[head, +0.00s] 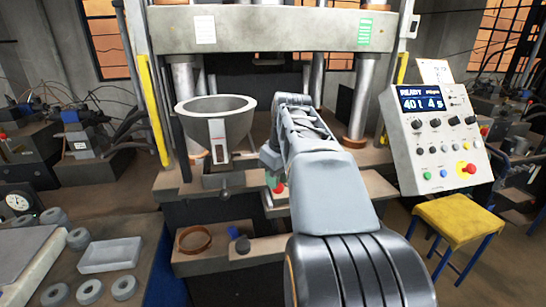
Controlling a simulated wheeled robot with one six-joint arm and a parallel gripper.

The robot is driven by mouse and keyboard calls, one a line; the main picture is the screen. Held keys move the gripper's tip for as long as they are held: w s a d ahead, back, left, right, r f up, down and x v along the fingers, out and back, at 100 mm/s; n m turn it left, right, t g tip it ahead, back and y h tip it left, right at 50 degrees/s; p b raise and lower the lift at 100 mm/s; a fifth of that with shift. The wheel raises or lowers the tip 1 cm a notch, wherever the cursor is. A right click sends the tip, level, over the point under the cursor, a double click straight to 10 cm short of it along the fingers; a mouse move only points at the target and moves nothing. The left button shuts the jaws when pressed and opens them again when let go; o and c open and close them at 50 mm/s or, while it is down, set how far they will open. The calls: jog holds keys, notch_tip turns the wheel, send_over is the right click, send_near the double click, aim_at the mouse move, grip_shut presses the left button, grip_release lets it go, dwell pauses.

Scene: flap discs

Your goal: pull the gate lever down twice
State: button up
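A grey hopper (215,112) with a wide round mouth stands at the left of the press, with a pale plate on its front. Under it a small dark lever with a knob (224,189) hangs down; it looks like the gate lever, but it is too small to tell its exact position. My arm reaches forward from the bottom of the view and bends down at its far end. My gripper (268,158) is at that end, to the right of the hopper and apart from the lever. Its fingers are not clear, and my arm covers part of the area.
A control panel (436,138) stands at right, reading 40 t and 4 s, above a yellow stool (460,222). A green and red button box sits below my gripper. A shelf with a brown ring (195,239) is below the hopper.

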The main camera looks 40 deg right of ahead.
jog(key=shift+w+p+v, duration=0.25)
jog(key=shift+p+v, duration=0.8)
jog(key=shift+v, duration=0.25)
jog(key=shift+w+p+v, duration=0.3)
jog(key=shift+p+v, duration=0.75)
jog(key=shift+v, duration=0.25)
jog(key=shift+w+p+v, duration=0.25)
jog(key=shift+p+v, duration=0.8)
jog(key=shift+v, duration=0.2)
jog(key=shift+r, duration=0.15)
jog(key=shift+s+f+b+x, duration=0.1)
jog(key=shift+s+b+x, duration=0.3)
jog(key=shift+b+x, duration=1.35)
jog(key=shift+s+f+b+x, duration=0.1)
jog(key=shift+s+b+x, duration=0.3)
jog(key=shift+b+x, duration=1.25)
jog(key=shift+s+f+b+x, duration=0.1)
jog(key=shift+s+b+x, duration=0.25)
jog(key=shift+b+x, duration=1.4)
jog(key=shift+w+d+f+p, duration=0.1)
jog(key=shift+f+p, duration=0.25)
jog(key=shift+p, duration=0.3)
jog(key=p+v, duration=0.3)
jog(key=w+p+v, duration=0.1)
jog(key=p+v, duration=0.2)
jog(key=v, duration=0.1)
jog(key=w+p+v, duration=0.1)
jog(key=p+v, duration=0.3)
jog(key=shift+w+r, duration=0.1)
jog(key=shift+r, duration=0.25)
